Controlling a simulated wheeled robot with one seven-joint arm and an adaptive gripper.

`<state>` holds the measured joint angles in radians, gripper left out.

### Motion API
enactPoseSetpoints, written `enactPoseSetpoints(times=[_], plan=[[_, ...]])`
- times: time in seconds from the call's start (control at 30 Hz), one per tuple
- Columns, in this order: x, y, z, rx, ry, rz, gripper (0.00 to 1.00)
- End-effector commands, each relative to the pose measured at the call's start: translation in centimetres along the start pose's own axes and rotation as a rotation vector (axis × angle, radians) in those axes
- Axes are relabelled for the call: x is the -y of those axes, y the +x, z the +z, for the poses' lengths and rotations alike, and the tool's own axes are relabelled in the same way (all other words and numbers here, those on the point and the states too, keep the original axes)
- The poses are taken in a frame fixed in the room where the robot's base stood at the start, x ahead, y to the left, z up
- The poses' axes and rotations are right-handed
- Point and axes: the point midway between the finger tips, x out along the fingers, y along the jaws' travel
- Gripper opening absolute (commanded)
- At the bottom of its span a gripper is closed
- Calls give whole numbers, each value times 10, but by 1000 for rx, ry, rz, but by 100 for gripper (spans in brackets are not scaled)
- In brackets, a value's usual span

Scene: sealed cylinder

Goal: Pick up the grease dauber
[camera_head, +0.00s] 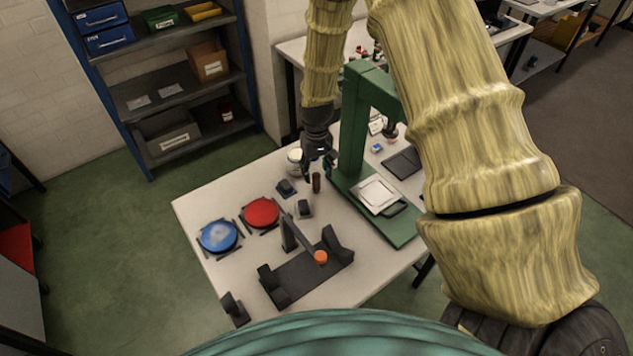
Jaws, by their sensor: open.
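My gripper (320,164) hangs from the arm at the far edge of the white table, fingers pointing down and apart. A small dark brown upright piece (316,183) shows just below the fingers in the picture; it may be the grease dauber, but it is too small to be sure. A white jar (294,156) stands just left of the gripper, partly hidden by it. I see nothing between the fingers. I cannot tell how high they are above the table.
A green press frame (353,130) stands close right of the gripper. A red disc (261,212) and a blue disc (218,236) lie in dark holders at left. A black cradle fixture (300,276) with an orange knob (320,257) is in front. The table's left corner (190,205) is bare.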

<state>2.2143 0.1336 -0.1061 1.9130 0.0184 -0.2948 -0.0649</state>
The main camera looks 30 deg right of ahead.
Motion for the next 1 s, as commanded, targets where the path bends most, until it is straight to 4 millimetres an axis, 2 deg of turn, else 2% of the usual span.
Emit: enactPoseSetpoints(times=[0.5,0.87,0.9,1.0], plan=[[0,41,1,2,0,0,49],[0,47,1,-1,0,0,49],[0,47,1,0,0,0,47],[0,47,1,0,0,0,29]])
